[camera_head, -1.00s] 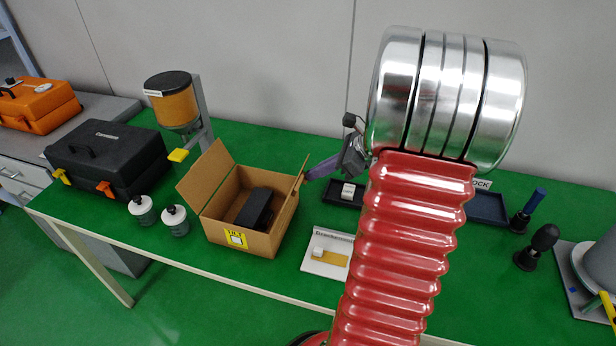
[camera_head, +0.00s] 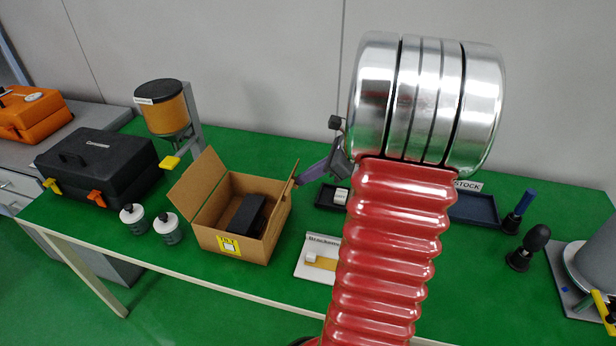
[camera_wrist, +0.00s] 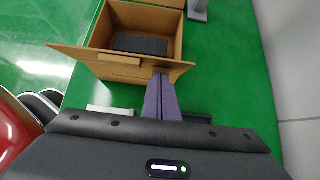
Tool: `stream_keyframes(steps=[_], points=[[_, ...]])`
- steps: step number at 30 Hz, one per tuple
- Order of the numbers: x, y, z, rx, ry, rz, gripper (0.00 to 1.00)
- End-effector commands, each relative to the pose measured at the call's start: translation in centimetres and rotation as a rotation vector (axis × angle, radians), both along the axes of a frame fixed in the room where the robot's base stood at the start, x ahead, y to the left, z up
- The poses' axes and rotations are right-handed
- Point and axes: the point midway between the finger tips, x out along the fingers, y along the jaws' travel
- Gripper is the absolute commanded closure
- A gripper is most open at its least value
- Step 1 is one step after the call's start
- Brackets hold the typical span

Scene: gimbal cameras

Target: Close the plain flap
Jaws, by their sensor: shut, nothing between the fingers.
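An open brown cardboard box (camera_head: 262,250) stands on the green table, with a dark block (camera_head: 249,214) inside. Its left flap (camera_head: 198,181) is raised and leans outward. Its right flap (camera_head: 288,187) stands up and is seen nearly edge-on. In the wrist view this flap (camera_wrist: 88,62) spans the box's near side, with a small tab on it. I cannot tell which flap is the plain one. My gripper (camera_head: 297,182) is shut and empty, its purple fingers at the outer side of the right flap. In the wrist view the fingertips (camera_wrist: 162,74) overlap the flap; contact is unclear.
Two small jars (camera_head: 168,228) and a black case (camera_head: 97,167) stand left of the box. A dispenser (camera_head: 166,108) stands behind it. A white board (camera_head: 311,268) and dark tray (camera_head: 326,198) lie to the right. My red arm hides part of the table.

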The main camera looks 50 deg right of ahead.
Motion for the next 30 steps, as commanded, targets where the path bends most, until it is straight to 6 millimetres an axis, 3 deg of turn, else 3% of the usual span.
stream_keyframes(steps=[17, 30], points=[[0.0, 0.1, -0.2, 0.004, 0.004, 0.0, 1.0], [-0.1, 0.0, 1.4, 0.002, 0.001, -0.001, 1.0]])
